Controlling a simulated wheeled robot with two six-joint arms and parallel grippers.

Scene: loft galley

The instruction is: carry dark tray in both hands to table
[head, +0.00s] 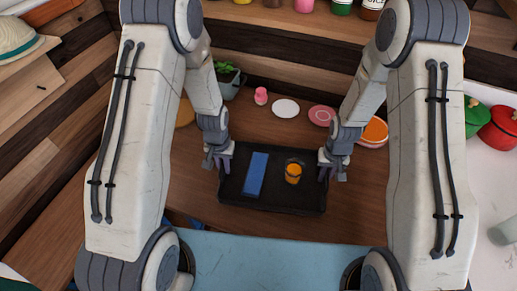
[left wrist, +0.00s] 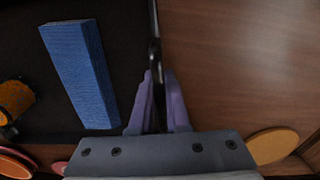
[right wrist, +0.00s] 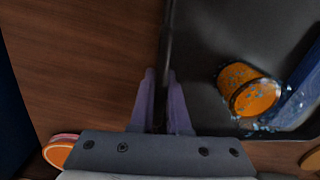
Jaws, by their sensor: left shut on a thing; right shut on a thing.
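The dark tray (head: 270,205) is in the middle of the head view, over the wooden surface. It holds a blue block (head: 255,174) and an orange cup (head: 293,173). My left gripper (head: 224,165) is shut on the tray's left side. In the left wrist view its purple fingers (left wrist: 158,105) straddle the tray wall. My right gripper (head: 327,168) is shut on the tray's right side. In the right wrist view its fingers (right wrist: 161,105) pinch the wall, with the orange cup (right wrist: 247,90) tipped or seen at an angle inside. I cannot tell whether the tray touches the surface below.
Behind the tray are a white plate (head: 286,108), a pink plate (head: 322,115), a small pink item (head: 261,96) and a potted plant (head: 228,80). An orange-topped bowl (head: 374,132) is at right. Red (head: 499,128) and green pots (head: 474,117) stand on the white counter.

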